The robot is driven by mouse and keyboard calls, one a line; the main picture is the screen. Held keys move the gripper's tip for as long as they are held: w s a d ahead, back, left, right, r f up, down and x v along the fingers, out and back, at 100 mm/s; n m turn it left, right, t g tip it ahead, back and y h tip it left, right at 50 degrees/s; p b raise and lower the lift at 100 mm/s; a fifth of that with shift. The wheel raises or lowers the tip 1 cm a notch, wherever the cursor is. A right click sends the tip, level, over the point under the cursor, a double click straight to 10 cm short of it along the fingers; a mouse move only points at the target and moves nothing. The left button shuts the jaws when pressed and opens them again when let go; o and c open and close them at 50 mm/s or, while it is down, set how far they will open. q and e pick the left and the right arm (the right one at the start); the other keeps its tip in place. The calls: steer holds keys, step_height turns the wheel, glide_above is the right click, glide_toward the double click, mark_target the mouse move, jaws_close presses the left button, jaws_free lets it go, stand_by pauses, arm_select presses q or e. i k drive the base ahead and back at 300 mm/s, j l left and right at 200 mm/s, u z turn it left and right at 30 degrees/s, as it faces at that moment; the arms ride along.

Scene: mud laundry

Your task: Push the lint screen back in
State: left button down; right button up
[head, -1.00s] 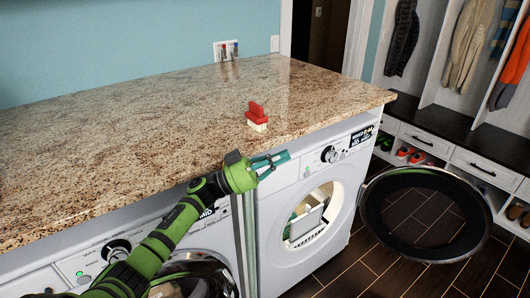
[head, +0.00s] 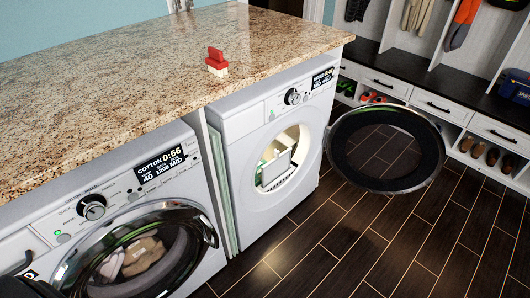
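The dryer (head: 250,130) on the right has its round front opening uncovered. A white box-like piece (head: 275,168) with a greenish part shows inside the opening. I cannot tell whether this is the lint screen or how far it sticks out. The dryer's round door (head: 333,158) hangs wide open to the right. Neither gripper is in view. A dark shape at the lower left corner may be part of my arm.
A washer (head: 130,215) with its door shut and laundry inside stands at left. A granite counter (head: 120,100) covers both machines and carries a red and white object (head: 216,62). A bench with drawers (head: 440,107) stands at the back right. The dark floor (head: 330,245) is clear.

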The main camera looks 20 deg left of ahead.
mark_target(273, 170)
steer(key=i+l+u, duration=1)
steer(key=k+l, duration=0.05)
steer(key=l, duration=0.05)
